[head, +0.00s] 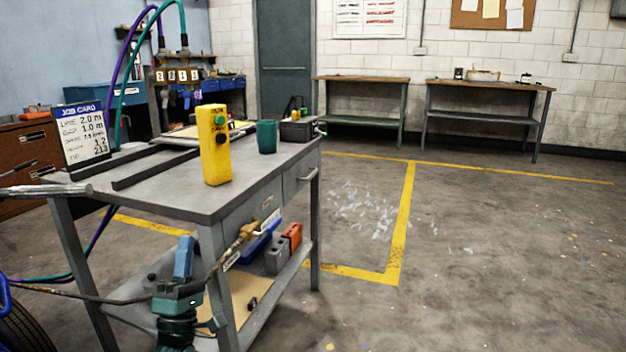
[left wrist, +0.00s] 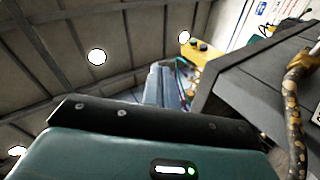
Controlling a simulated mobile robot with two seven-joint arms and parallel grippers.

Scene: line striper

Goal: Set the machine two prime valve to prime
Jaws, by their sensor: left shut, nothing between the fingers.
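My left gripper (head: 184,245) is shut and empty, low in front of the near leg of the grey cart (head: 170,190). Its blue fingers also show in the left wrist view (left wrist: 165,85), pointing up. A hose with a worn brass-coloured fitting (head: 248,230) hangs at the cart's front edge, right of the gripper and apart from it. That fitting seems to be the mottled piece (left wrist: 296,90) at the right of the left wrist view. I cannot make out machine two or a prime valve with certainty. Part of a wheel (head: 18,330) shows at bottom left. My right gripper is not in view.
On the cart stand a yellow button box (head: 215,145), a green cup (head: 266,136) and a job card (head: 85,135). Purple and green hoses (head: 118,80) loop at left. Yellow-lined floor (head: 480,250) at right is clear.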

